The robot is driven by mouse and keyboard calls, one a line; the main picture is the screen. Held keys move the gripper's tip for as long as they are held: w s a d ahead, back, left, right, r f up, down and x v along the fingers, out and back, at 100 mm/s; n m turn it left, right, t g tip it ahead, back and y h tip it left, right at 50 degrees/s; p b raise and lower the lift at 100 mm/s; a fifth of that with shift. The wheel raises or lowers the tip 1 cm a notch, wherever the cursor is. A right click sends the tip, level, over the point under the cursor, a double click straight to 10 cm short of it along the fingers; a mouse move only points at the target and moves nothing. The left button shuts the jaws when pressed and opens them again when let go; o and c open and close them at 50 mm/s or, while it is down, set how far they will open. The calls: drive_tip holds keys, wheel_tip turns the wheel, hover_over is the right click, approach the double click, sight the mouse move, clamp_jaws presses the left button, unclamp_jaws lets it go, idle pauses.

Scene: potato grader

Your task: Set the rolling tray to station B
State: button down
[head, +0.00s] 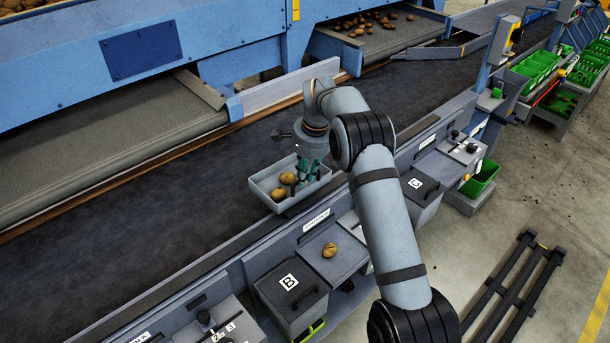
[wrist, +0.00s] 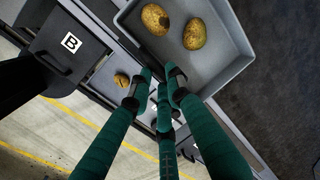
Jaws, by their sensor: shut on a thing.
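The rolling tray (head: 263,183) is a shallow grey tray with two potatoes inside. It sits at the near edge of the dark belt, above and slightly left of the small label plate on the rail. My gripper (head: 309,178) is shut on the tray's near right wall. In the wrist view my green fingers (wrist: 162,78) meet at the edge of the tray (wrist: 215,62). The exact finger contact is partly hidden.
A loose potato (head: 329,250) lies on a grey plate between the B box and my arm. A box labelled C (head: 416,183) stands to the right. The dark belt (head: 130,240) left of the tray is clear. A blue machine stands behind.

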idle(0.3)
drive_tip(key=c, duration=1.7)
unclamp_jaws()
drive_tip(key=shift+o, duration=0.4)
drive_tip(key=shift+r, duration=0.15)
wheel_tip(320, 180, up, 12)
drive_tip(key=s+d, duration=0.1)
drive_tip(key=shift+s+d+f, duration=0.2)
drive_tip(key=shift+s+d, duration=0.1)
drive_tip(key=shift+s, duration=0.05)
